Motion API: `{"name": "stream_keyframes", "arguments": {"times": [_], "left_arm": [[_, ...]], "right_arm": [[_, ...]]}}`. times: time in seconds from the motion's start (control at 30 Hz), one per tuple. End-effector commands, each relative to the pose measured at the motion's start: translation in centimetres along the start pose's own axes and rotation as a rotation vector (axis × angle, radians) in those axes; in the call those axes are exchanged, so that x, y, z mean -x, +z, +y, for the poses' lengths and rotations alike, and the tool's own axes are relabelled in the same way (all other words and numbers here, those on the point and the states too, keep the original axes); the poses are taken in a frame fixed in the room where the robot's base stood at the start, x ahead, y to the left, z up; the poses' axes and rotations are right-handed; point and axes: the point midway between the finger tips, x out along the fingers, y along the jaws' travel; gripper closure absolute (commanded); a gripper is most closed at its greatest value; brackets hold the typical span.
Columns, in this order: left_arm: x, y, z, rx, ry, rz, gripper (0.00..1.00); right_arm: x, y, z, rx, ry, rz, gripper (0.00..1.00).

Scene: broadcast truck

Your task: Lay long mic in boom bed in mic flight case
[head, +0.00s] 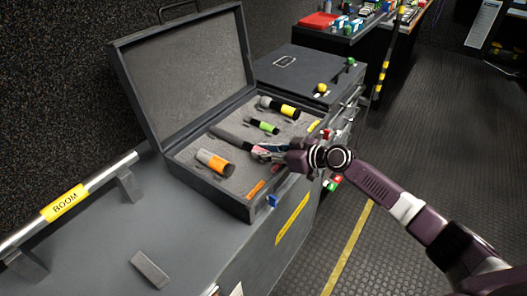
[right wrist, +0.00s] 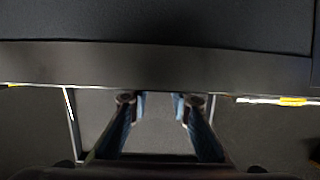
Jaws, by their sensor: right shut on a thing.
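The mic flight case (head: 243,205) stands open on the grey counter, its lid raised at the back and grey foam inside. A long dark grey mic (head: 230,138) lies along the middle of the foam, between a grey-and-orange mic and a green-banded mic. My right gripper (head: 262,152) is shut on the near end of the long mic, inside the case. I cannot tell whether the mic rests in its bed or is just above it. In the right wrist view the two fingers (right wrist: 158,102) show, with a grey surface between them. My left gripper is not in view.
The grey-and-orange mic (head: 214,163), green-banded mic (head: 262,126) and yellow-banded mic (head: 279,108) sit in the foam. A rail labelled BOOM (head: 66,202) runs at left. A closed dark case (head: 306,70) stands behind. The floor (head: 420,155) at right is open.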

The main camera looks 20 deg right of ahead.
Motion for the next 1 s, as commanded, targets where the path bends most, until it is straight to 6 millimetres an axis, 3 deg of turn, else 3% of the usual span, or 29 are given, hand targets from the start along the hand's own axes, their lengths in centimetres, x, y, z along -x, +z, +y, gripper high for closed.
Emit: {"name": "stream_keyframes", "arguments": {"times": [0.57,0.6,0.73,1.0], "left_arm": [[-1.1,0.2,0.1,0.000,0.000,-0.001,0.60],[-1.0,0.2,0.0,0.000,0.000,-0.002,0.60],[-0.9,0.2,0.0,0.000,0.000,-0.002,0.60],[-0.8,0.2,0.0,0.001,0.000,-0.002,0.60]], "right_arm": [[-0.3,0.7,0.1,0.001,0.001,0.002,1.00],[-0.3,0.7,0.0,0.001,0.000,-0.001,0.78],[-0.3,0.9,0.0,0.000,-0.001,-0.005,0.63],[-0.2,1.0,-0.1,0.000,-0.002,-0.010,0.63]]}}
